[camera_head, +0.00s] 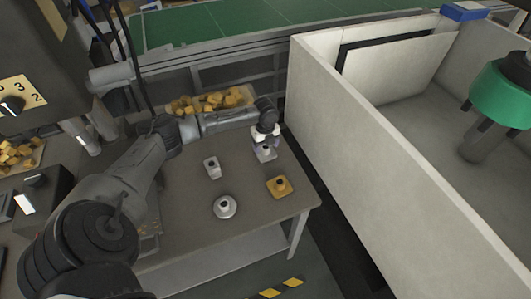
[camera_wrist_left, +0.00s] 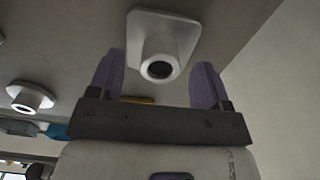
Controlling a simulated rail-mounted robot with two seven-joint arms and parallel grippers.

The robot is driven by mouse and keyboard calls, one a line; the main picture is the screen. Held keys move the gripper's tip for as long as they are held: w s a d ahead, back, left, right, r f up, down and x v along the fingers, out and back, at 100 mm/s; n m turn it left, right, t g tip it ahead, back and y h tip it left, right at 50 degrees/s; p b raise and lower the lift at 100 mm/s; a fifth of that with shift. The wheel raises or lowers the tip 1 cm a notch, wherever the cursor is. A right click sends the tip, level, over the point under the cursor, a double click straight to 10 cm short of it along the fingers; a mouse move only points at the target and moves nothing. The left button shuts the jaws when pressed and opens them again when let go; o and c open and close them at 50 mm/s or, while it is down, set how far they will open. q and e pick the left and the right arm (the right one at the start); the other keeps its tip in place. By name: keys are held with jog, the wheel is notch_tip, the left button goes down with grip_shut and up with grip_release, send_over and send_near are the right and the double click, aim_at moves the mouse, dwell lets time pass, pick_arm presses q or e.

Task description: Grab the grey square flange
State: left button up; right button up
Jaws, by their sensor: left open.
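A grey square flange (camera_head: 265,154) with a short round neck stands on the table near its right edge. In the left wrist view this square flange (camera_wrist_left: 163,42) shows its neck between and just past the fingertips. My left gripper (camera_head: 266,141) is open over it, and its two purple-grey fingers (camera_wrist_left: 156,82) are apart with nothing held. Whether the fingers touch the flange cannot be told. Another grey flange (camera_head: 212,167) stands to the left on the table. My right gripper is not in view.
A round pale flange (camera_head: 225,207) and a yellow square flange (camera_head: 279,187) stand nearer on the table. A tray of yellow pieces (camera_head: 211,101) lies at the back. A high white tank wall (camera_head: 385,150) rises right of the table.

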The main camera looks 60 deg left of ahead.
pick_arm(q)
jog(key=shift+f, duration=0.95)
jog(key=shift+c, duration=0.4)
jog(key=shift+r, duration=0.1)
jog(key=c, duration=1.1)
